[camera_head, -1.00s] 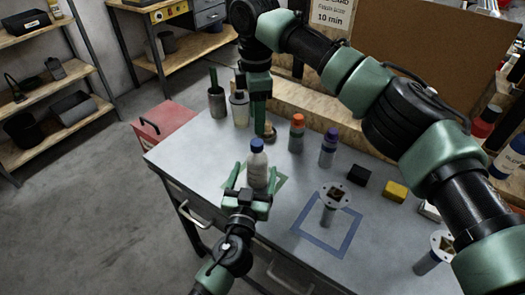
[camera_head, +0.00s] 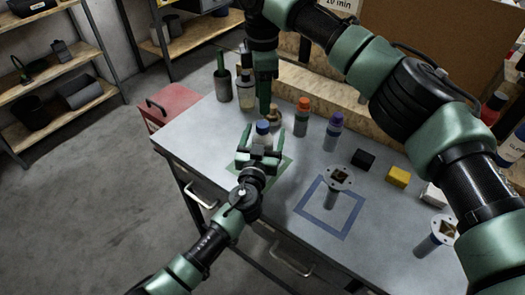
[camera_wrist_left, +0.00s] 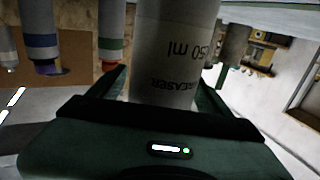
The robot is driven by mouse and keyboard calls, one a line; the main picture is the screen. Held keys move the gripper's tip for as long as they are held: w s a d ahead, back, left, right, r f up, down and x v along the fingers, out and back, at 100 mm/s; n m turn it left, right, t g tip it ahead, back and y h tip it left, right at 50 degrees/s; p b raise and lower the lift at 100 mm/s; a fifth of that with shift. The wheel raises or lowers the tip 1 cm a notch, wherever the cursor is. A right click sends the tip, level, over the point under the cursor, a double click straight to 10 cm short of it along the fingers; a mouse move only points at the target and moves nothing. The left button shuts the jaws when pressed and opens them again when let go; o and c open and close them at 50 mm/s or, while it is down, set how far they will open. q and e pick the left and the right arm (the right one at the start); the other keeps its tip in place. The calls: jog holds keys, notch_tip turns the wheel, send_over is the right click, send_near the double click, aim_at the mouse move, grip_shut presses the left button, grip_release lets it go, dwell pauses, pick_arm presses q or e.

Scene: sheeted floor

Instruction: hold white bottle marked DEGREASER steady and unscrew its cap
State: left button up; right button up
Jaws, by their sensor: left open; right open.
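The white bottle (camera_head: 263,142) stands upright with its blue cap (camera_head: 263,127) on, over a green-marked patch (camera_head: 284,164) of the bench. My left gripper (camera_head: 261,139) is open, one finger on each side of the bottle's body. In the left wrist view the bottle (camera_wrist_left: 172,45) stands between the fingers, its label upside down with "EASER" and "50 ml" readable. I cannot tell if the fingers touch it. My right gripper (camera_head: 265,100) points down just behind the bottle, seen edge-on, open and not on the cap. The left gripper hides the bottle's lower part.
An orange-capped bottle (camera_head: 302,112) and a purple-capped bottle (camera_head: 333,132) stand to the right. A black block (camera_head: 363,159), a yellow block (camera_head: 398,177) and a flanged post (camera_head: 335,186) by a blue square (camera_head: 348,235) are farther right.

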aim_at(263, 124)
pick_arm(q)
jog(key=shift+w, duration=0.1)
jog(key=c, duration=0.9)
pick_arm(e)
jog(key=shift+w, duration=0.1)
pick_arm(q)
grip_shut()
pick_arm(e)
jog(key=m, duration=0.5)
jog(key=shift+m, duration=0.3)
jog(key=m, duration=1.2)
jog(key=shift+m, duration=0.4)
jog(key=m, duration=1)
jog(key=shift+m, duration=0.3)
jog(key=m, duration=1.1)
jog(key=shift+f+m, duration=0.3)
jog(key=shift+f, duration=3.75)
